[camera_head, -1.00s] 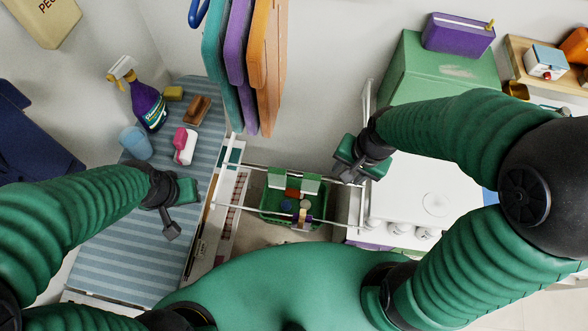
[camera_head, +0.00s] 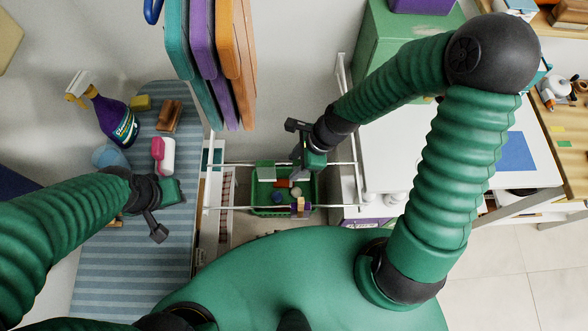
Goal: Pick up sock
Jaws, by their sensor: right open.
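I cannot make out a sock for certain in this view. A green basket (camera_head: 270,211) on the floor between the furniture holds several small items, too small to name surely. My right gripper (camera_head: 301,148) is open above the basket's back right side, near the white rail, and I see nothing in it. My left gripper (camera_head: 166,212) is over the striped ironing-board-like surface (camera_head: 130,262) on the left. Its dark finger stands apart from its green part, with nothing seen between them.
A purple spray bottle (camera_head: 112,118), a pink and white brush (camera_head: 163,155), a brown block (camera_head: 169,115) and a yellow sponge (camera_head: 140,103) are on the striped surface. A green box (camera_head: 390,45) stands at the back.

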